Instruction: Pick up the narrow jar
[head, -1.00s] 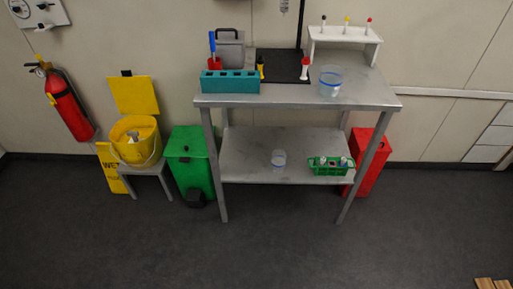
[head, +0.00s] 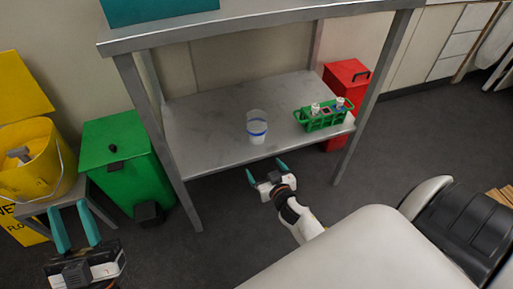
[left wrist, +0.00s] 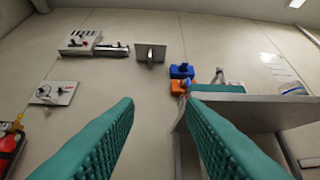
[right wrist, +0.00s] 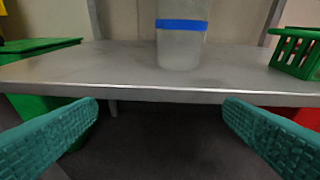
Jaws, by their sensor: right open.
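The narrow jar (head: 257,129) is clear with a blue band and stands upright on the lower shelf of the metal table, near its front edge. The right wrist view shows the jar (right wrist: 180,45) slightly right of centre, its top cut off. My right gripper (head: 266,170) is open and empty, in front of the shelf edge and apart from the jar; its spread fingers (right wrist: 160,104) show in the right wrist view. My left gripper (head: 68,206) is open and empty at the lower left, near the yellow bucket. Its fingers (left wrist: 160,100) point towards the wall in its own view.
The lower shelf (head: 205,125) has free room left of the jar. A green rack (head: 323,121) with small bottles stands to its right. Table legs, a green bin (head: 120,160) and a red bin (head: 345,78) flank the shelf. Another container (left wrist: 293,89) stands on the upper shelf.

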